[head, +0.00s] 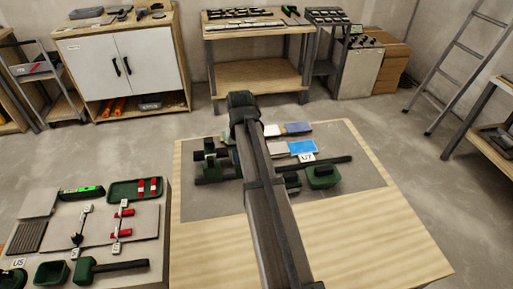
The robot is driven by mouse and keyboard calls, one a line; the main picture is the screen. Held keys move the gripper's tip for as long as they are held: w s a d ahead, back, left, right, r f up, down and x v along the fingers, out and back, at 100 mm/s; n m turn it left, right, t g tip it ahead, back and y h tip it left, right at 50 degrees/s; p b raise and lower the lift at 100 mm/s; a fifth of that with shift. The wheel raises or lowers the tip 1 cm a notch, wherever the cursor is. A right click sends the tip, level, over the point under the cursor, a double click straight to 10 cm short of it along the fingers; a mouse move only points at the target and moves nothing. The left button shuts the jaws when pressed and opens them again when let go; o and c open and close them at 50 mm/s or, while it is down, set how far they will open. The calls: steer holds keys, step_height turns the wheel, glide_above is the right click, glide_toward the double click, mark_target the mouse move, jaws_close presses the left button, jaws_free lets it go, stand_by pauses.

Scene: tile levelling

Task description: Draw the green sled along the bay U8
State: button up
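My arm runs up the middle of the picture and its own links hide its far end; I cannot make out my gripper's fingers. A dark green block-like thing (322,177), possibly the green sled, sits on the grey mat right of my arm, beside a dark bar (325,162). Other dark green and black pieces (210,164) stand left of my arm; I cannot tell which is the sled. A label reading U7 (307,158) stands by a blue tile (302,147). No U8 label is readable, and the bay may be behind my arm.
The grey mat (355,170) lies on a wooden table (370,245) whose front is clear. A side table at left holds a green tray (135,190), a level (82,192), red-handled clamps and a green-headed mallet (85,270). A cabinet (120,65) and a ladder (465,65) stand behind.

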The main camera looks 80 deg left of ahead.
steer(key=shift+o, duration=1)
steer(key=shift+r, duration=3.5)
